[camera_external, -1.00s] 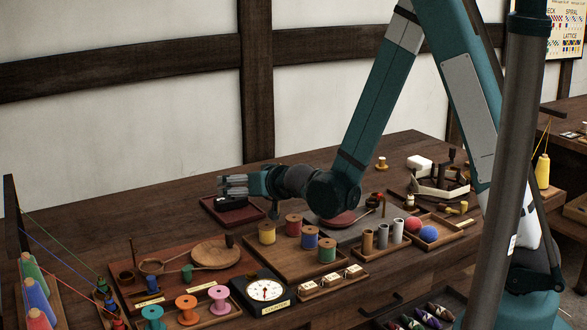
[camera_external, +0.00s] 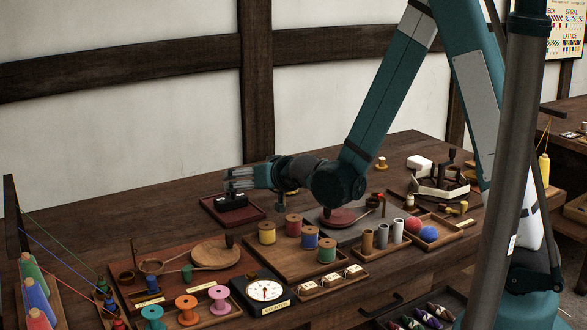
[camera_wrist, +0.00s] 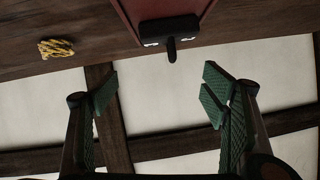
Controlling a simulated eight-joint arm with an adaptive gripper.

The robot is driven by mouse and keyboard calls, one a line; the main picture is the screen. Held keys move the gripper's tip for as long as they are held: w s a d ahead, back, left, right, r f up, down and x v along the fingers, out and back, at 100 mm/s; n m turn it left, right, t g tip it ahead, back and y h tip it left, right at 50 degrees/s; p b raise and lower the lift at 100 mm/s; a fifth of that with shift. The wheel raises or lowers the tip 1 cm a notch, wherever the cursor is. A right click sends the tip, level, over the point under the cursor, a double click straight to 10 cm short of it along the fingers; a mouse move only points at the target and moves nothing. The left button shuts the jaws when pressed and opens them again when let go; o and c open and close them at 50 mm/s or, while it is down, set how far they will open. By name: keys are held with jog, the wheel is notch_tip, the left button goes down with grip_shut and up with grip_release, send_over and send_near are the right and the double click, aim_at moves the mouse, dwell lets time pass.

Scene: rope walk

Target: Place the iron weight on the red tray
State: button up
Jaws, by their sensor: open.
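The red tray (camera_external: 238,218) lies at the back of the bench, left of centre. A dark block with two pale patches (camera_external: 232,201), which looks like the iron weight, sits on it. In the wrist view the red tray (camera_wrist: 166,8) shows at the top edge, with the dark block (camera_wrist: 168,27) and its dark knob-like handle at the tray's end. My gripper (camera_external: 232,179) is just above the block, apart from it. In the wrist view its green-padded fingers (camera_wrist: 160,88) are spread wide with nothing between them.
A wooden tray of thread spools (camera_external: 282,256) and a dial scale (camera_external: 264,290) stand in front. A round red piece (camera_external: 338,217) lies on a grey mat to the right. A yellow rope coil (camera_wrist: 56,48) lies left of the tray in the wrist view. The bench's back left is bare.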

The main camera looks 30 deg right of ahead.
jog(key=s+d+r+g+h, duration=0.2)
jog(key=s+d+r+g, duration=0.1)
jog(key=s+d+r, duration=0.95)
jog(key=s+d+g, duration=0.1)
jog(key=s+d, duration=0.2)
jog(key=s, duration=1)
jog(key=s+d+n+g, duration=0.1)
jog(key=s+d, duration=0.3)
jog(key=s, duration=0.9)
jog(key=shift+s+d+r+g+y, duration=0.25)
jog(key=shift+s+g+y, duration=0.15)
jog(key=shift+g, duration=0.2)
